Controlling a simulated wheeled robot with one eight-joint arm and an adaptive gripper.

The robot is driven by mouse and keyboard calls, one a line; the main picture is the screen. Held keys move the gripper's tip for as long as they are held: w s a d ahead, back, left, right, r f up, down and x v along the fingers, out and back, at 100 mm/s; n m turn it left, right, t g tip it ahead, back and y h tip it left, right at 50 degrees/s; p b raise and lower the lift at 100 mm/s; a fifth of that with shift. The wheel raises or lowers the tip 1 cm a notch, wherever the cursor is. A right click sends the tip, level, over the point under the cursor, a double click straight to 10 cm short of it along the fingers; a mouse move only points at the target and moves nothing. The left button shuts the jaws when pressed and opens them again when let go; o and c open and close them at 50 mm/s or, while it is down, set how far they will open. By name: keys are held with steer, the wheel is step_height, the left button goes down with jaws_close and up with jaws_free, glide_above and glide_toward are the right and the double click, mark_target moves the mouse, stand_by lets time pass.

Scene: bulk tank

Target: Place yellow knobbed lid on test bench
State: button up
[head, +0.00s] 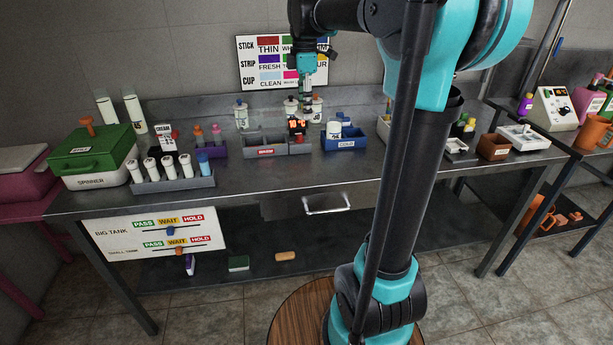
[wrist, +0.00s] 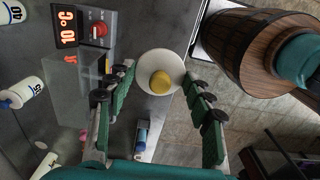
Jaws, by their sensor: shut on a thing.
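The yellow knobbed lid (wrist: 160,62) is a round white disc with a yellow knob, seen face-on in the wrist view. It sits between the tips of my gripper (wrist: 162,88), whose green-padded fingers are shut on its rim at both sides. In the head view my gripper (head: 307,98) points down over the back middle of the grey metal test bench (head: 258,192). I cannot make out the lid clearly in that view. The bench top also shows in the wrist view (wrist: 145,28), beyond and below the held lid.
A small device with a red 10°C display (head: 297,127) stands below my gripper, with a grey bin (head: 265,146) and a blue bin (head: 346,142) beside it. A white bottle rack (head: 172,184) and green spinner box (head: 92,155) fill the left. The bench's front middle is clear.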

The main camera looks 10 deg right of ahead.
mark_target(305, 172)
step_height(305, 172, down, 19)
steer(key=shift+f, duration=0.2)
stand_by(0.3)
steer(key=shift+f, duration=0.1)
steer(key=o, duration=0.9)
steer(key=shift+o, duration=0.2)
step_height(305, 172, up, 12)
steer(key=s+d+f+m+t, duration=0.2)
steer(key=s+f+m, duration=0.7)
steer(key=s, duration=0.2)
steer(key=s+d+f+m+t, duration=0.2)
steer(key=s+f+m, duration=0.7)
steer(key=s+f, duration=0.1)
steer(key=shift+s+d, duration=0.3)
steer(key=shift+s, duration=0.25)
